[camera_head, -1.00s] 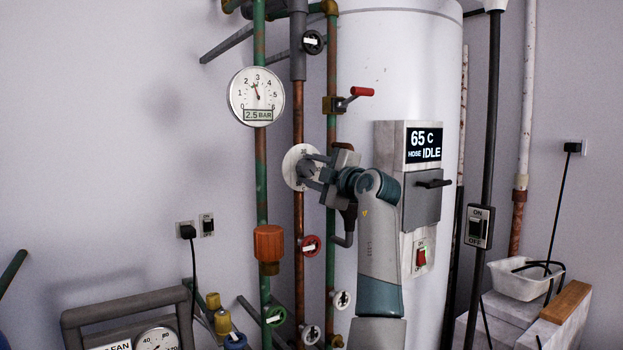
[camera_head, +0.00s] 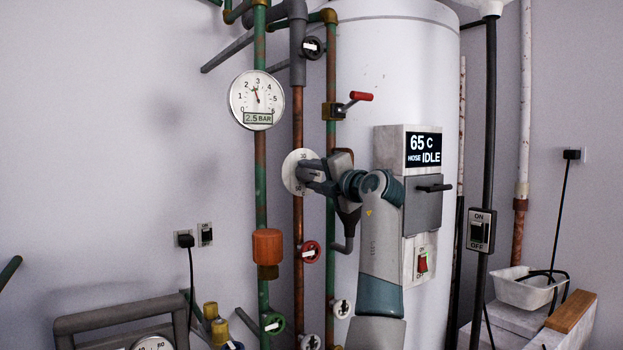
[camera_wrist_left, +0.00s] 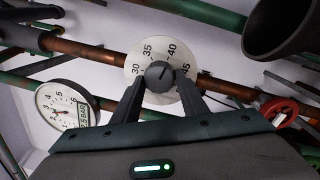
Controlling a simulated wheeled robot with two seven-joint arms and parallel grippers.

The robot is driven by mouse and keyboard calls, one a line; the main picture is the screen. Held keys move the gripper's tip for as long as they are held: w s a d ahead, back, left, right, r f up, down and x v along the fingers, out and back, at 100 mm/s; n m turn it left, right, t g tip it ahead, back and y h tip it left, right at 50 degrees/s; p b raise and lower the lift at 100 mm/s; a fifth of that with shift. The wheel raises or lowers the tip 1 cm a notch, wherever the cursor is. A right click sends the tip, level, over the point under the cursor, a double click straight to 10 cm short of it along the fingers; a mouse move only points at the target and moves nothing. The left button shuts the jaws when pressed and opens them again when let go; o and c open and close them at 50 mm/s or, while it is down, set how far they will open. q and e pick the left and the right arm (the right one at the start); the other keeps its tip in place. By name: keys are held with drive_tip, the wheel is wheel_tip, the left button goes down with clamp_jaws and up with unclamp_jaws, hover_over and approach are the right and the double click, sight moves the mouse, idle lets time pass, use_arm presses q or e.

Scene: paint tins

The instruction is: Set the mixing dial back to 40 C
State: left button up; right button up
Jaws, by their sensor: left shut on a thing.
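The mixing dial is a round white plate (camera_head: 291,165) on a copper pipe, with a dark grey knob in its middle. In the left wrist view the plate (camera_wrist_left: 150,60) shows the numbers 30, 35, 40 and 45, and the knob (camera_wrist_left: 158,76) sits between my fingers. A faint mark on the knob points up and right, roughly between 40 and 45; its exact reading is hard to tell. My left gripper (camera_head: 312,176) is shut on the knob and hides part of the plate in the head view. My right gripper is not in view.
A pressure gauge (camera_head: 257,100) reading 2.5 BAR hangs up left of the dial. A red-handled lever valve (camera_head: 352,99) is above my wrist. The white tank carries a control box with a 65 C, IDLE display (camera_head: 423,149). A red valve wheel (camera_head: 311,252) is below the dial.

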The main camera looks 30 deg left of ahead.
use_arm(q)
drive_tip(key=shift+r, duration=0.1)
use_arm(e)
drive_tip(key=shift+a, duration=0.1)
use_arm(q)
drive_tip(key=o, duration=1)
drive_tip(key=shift+o, duration=0.2)
drive_tip(key=shift+v, duration=0.75)
drive_tip(key=b+v, duration=0.2)
drive_tip(key=v, duration=1.3)
drive_tip(key=shift+s+d, duration=0.2)
drive_tip(key=shift+d, duration=0.15)
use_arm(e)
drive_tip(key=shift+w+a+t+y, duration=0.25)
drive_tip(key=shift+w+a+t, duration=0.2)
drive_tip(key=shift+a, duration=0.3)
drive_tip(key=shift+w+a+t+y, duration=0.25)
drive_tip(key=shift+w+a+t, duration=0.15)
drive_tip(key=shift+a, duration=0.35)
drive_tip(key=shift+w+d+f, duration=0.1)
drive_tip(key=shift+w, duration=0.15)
